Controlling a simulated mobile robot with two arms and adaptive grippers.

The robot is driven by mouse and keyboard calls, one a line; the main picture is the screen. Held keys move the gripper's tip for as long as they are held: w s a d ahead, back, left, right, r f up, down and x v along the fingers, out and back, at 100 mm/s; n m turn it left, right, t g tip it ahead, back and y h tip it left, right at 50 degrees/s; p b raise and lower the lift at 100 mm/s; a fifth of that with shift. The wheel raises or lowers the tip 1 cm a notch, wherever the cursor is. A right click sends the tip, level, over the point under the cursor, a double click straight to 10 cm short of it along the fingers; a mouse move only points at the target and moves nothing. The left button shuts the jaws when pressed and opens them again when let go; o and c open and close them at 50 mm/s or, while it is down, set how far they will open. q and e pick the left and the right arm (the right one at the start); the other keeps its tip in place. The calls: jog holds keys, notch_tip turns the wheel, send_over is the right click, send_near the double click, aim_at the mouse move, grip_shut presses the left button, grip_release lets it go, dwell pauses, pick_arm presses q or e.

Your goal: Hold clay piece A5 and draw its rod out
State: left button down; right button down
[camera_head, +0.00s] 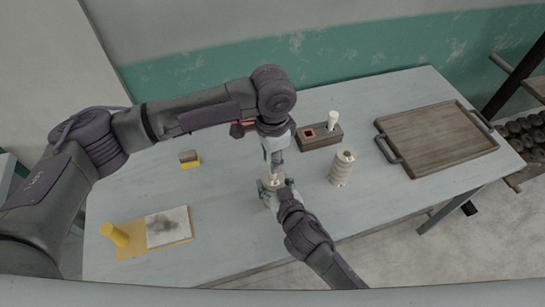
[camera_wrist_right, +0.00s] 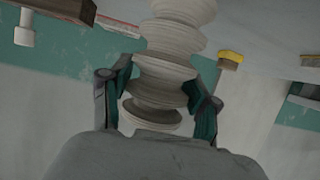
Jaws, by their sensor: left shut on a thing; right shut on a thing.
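A beige ribbed clay piece (camera_wrist_right: 172,45) stands between the fingers of my right gripper (camera_wrist_right: 160,97) in the right wrist view, and the gripper is shut on it. In the head view the right gripper (camera_head: 274,189) is near the table's front middle, mostly covering the piece. My left gripper (camera_head: 275,167) points down right above the piece, shut on the rod at its top. The rod is almost wholly hidden by the fingers. I cannot read a label on the piece.
A second ribbed clay piece (camera_head: 342,168) stands to the right. Behind are a wooden block (camera_head: 318,139) with a white peg (camera_head: 333,120) and a wooden tray (camera_head: 437,140).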

pick_arm(q)
jog(key=shift+r, duration=0.1)
jog(key=shift+r, duration=2.35)
pick_arm(e)
jog(key=shift+c, duration=1)
grip_release()
jog(key=v, duration=1.2)
